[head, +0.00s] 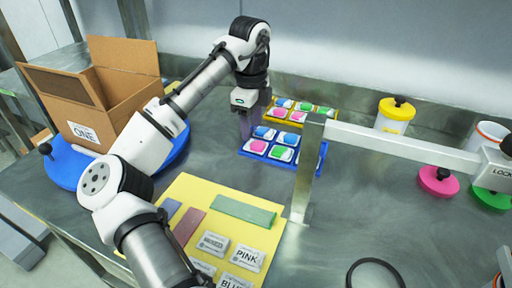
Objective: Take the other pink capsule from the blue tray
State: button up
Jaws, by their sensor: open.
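The blue tray (268,160) lies on the metal table near the middle. It holds white-based capsules with coloured tops. One pink capsule (257,146) shows at its front left, with a green capsule (280,153) to its right. Blue capsules (264,132) lie in the row behind. My gripper (246,130) points down at the tray's back left corner, close to the pink capsule. It is open, and no capsule shows between its fingers. The grey post hides part of the tray's right side.
A yellow tray (333,117) of coloured capsules lies behind. The grey post and bar (400,145) stand close on the right. A cardboard box (125,95) stands left on a blue disc. A yellow mat (190,187) with labelled plates lies in front. Pink (438,183) and green lids lie right.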

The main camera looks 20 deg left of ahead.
aim_at(253, 143)
jog(key=shift+w+d+f, duration=0.1)
jog(key=shift+f, duration=1.2)
jog(key=shift+d+f, duration=0.1)
jog(key=shift+f, duration=1.2)
jog(key=shift+f, duration=0.1)
jog(key=c, duration=0.9)
